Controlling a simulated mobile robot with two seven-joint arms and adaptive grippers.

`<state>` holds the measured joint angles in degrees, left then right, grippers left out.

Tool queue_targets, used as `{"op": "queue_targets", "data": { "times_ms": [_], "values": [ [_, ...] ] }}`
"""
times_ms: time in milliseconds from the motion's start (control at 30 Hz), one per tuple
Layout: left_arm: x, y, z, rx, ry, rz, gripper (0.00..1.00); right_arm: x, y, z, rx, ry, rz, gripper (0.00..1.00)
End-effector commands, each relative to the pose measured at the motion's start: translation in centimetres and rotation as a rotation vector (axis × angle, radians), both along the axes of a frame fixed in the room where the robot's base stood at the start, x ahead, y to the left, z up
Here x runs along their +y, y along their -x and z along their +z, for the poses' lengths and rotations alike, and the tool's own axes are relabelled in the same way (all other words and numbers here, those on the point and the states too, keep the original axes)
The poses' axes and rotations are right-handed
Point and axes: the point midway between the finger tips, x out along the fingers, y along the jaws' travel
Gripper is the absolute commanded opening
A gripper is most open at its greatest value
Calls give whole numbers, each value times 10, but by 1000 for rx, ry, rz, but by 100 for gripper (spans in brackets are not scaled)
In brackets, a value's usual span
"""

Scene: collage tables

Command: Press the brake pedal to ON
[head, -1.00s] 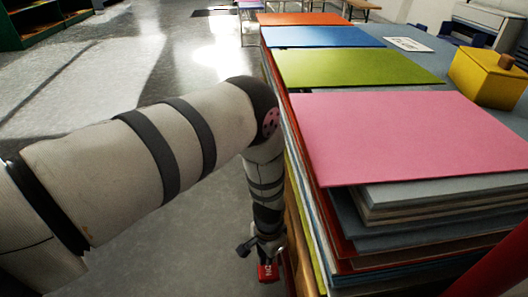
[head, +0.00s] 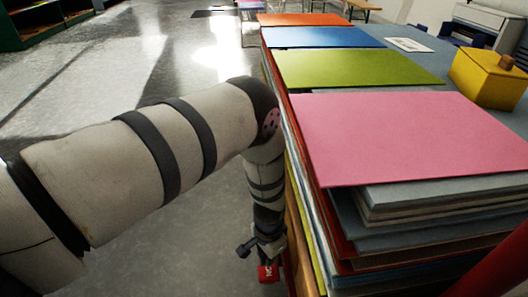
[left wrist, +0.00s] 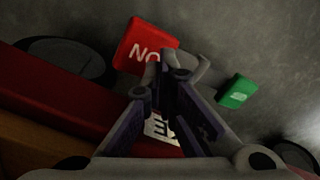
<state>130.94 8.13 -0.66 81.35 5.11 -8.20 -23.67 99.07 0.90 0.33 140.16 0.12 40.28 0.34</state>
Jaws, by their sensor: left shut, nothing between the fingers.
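A red pedal (left wrist: 143,46) with white letters, reading upside down, shows in the left wrist view. It also shows low in the head view (head: 268,273), near the floor beside the table. My left gripper (left wrist: 166,62) is shut and empty. Its fingertips overlap the pedal's lower right edge in the left wrist view; I cannot tell whether they touch it. In the head view the gripper (head: 268,258) is small, just above the pedal. A small green block (left wrist: 237,92) is to the right of the pedal. My right gripper is not in view.
A dark round wheel (left wrist: 66,58) is at the left. The table's side and stacked coloured boards (head: 400,135) stand close to my left arm. Open floor (head: 215,235) is to the left.

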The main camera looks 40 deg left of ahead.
Motion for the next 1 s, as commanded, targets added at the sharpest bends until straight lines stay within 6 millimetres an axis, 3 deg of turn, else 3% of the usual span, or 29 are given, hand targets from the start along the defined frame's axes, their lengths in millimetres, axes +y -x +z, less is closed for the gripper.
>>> {"op": "queue_targets", "data": {
  "times_ms": [1000],
  "values": [
    [0, 0, -16, 1, 0, 0, 0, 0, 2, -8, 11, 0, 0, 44]
  ]
}}
